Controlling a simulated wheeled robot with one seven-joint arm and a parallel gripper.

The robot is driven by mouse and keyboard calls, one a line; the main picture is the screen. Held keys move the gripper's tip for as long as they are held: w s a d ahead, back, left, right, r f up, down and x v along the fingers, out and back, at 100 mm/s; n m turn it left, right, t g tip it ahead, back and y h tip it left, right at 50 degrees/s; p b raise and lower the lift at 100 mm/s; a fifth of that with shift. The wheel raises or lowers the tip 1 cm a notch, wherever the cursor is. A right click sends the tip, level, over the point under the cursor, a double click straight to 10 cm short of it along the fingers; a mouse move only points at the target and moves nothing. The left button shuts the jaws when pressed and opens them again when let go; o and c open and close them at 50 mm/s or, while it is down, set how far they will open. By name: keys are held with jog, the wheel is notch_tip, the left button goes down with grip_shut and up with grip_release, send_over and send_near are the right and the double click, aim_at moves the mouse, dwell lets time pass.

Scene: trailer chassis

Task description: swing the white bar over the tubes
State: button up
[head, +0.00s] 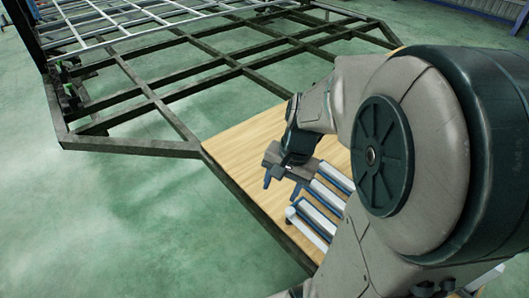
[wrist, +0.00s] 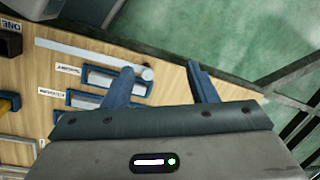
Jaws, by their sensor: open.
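The white bar (wrist: 90,54) lies along the board beside the tubes, not across them. Its round end (wrist: 148,73) shows between my fingertips in the wrist view. In the head view the bar (head: 311,232) runs along the near side of the tubes, its round end toward my gripper. The tubes (wrist: 101,78) are pale and sit in blue holders with small labels; they also show in the head view (head: 325,194). My gripper (wrist: 160,68) is open and empty, its blue fingers above the board; I cannot tell whether they touch the bar. It shows in the head view (head: 282,184).
The wooden board (head: 236,150) sits on the dark trailer frame (head: 135,145). A black block with a "ONE" label (wrist: 10,42) and a yellow item (wrist: 8,104) lie at the left of the wrist view. Green floor is open beyond the board's edge.

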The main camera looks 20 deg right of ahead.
aim_at(291, 210)
jog(key=w+d+f+m+t+y+b, duration=0.1)
jog(key=w+d+f+m+y+b, duration=0.3)
jog(key=d+f+m, duration=0.85)
jog(key=w+a+f+b, duration=0.1)
jog(key=f, duration=0.2)
jog(key=w+a+f+m+h+b, duration=0.1)
jog(key=a+f+b, duration=0.1)
jog(key=f, duration=0.2)
jog(key=a+f+h+b, duration=0.1)
jog(key=f, duration=0.2)
jog(key=shift+w+a+f+m+b, duration=0.2)
jog(key=shift+w+a+m+b, duration=0.1)
jog(key=shift+w+m+b, duration=0.1)
